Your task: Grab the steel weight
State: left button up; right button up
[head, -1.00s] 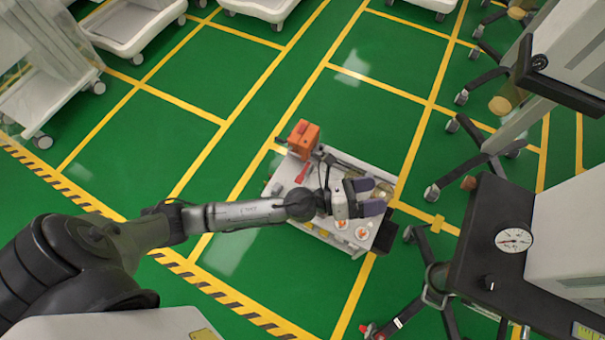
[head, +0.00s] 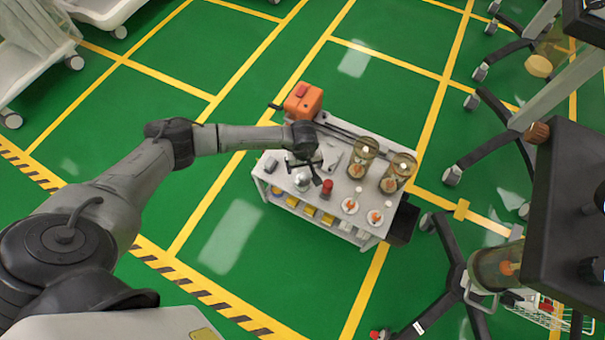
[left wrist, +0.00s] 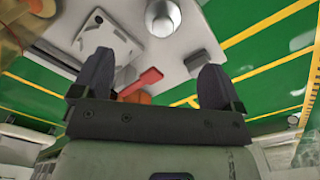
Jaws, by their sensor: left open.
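A shiny silver rounded piece, which looks like the steel weight (head: 302,181), is on the white cart top near its front left edge. A silver cylinder, probably the same weight, shows at the top of the left wrist view (left wrist: 162,17). My left gripper (head: 304,165) is over the left part of the cart top, close behind the weight in the head view. In the left wrist view its two dark fingers (left wrist: 155,67) are spread, with nothing held between them. The weight lies beyond the fingertips there. My right gripper is not in view.
The white cart (head: 337,217) also bears an orange box (head: 303,102), a red item (head: 327,188), two amber jars (head: 362,158) and small white dishes (head: 350,205). A black-topped cart (head: 565,220) stands at the right.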

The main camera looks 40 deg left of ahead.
aim_at(303, 177)
pick_arm(q)
notch_tip(303, 177, down, 8)
jog(key=b, duration=0.3)
jog(key=shift+a+f, duration=0.15)
jog(key=shift+f, duration=0.05)
notch_tip(303, 177, down, 5)
jog(key=b, duration=0.3)
jog(key=shift+a+f+b, duration=0.1)
jog(key=shift+f+b, duration=0.05)
jog(key=shift+b, duration=0.25)
jog(key=shift+c, duration=0.3)
jog(key=shift+c, duration=0.8)
jog(key=c, duration=1.5)
